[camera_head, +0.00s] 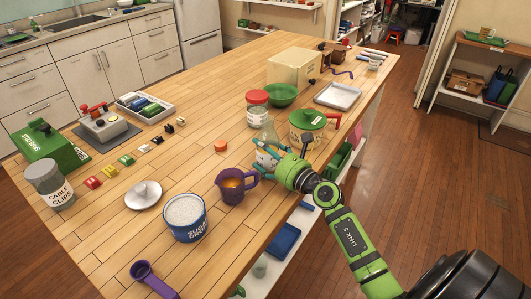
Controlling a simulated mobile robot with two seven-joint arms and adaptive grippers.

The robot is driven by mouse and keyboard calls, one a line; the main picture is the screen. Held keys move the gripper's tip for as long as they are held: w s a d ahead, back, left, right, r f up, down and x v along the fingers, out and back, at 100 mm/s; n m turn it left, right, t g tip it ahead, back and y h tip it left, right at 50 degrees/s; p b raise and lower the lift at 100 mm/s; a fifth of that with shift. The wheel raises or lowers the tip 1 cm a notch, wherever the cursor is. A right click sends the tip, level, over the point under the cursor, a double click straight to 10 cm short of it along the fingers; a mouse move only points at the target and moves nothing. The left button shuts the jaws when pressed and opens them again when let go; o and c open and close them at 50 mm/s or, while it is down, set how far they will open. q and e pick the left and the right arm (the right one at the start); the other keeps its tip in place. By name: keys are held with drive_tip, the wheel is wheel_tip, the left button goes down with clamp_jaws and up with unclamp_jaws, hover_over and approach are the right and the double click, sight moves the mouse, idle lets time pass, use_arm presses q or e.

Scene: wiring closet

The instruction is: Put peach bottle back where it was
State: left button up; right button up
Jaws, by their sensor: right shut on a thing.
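My right gripper (268,156) reaches in from the lower right over the wooden table. It is shut on a pale, see-through bottle with a white label, which I take to be the peach bottle (266,134). The bottle looks upright, and the teal fingers and green gripper body hide part of it. I cannot tell if its base touches the table. An orange cap (220,146) lies on the table to the left of the bottle. A purple mug (233,186) with orange liquid stands nearer, to the lower left. My left gripper is not in view.
A red-lidded jar (257,108) and green bowl (283,95) stand behind the bottle. A green-lidded pot (306,127) is close on the right. A blue-rimmed tub (185,218) stands in front. The wooden table (185,95) has free room towards the back left.

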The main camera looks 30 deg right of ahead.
drive_tip(key=shift+f, duration=0.15)
drive_tip(key=o, duration=1.4)
drive_tip(key=shift+c, duration=0.2)
drive_tip(key=shift+r, duration=0.3)
drive_tip(key=s, duration=0.3)
drive_tip(key=s+d+b, duration=0.1)
drive_tip(key=s, duration=0.3)
drive_tip(key=s+b, duration=0.1)
drive_tip(key=s, duration=0.2)
drive_tip(key=shift+s+d+f, duration=0.25)
drive_tip(key=shift+d+f, duration=0.05)
drive_tip(key=shift+d, duration=0.1)
drive_tip(key=shift+s+d+r+b, duration=0.1)
drive_tip(key=shift+s+b, duration=0.1)
drive_tip(key=shift+s, duration=0.2)
drive_tip(key=shift+s+r+b, duration=0.1)
drive_tip(key=shift+s+b, duration=0.05)
drive_tip(key=shift+s, duration=0.2)
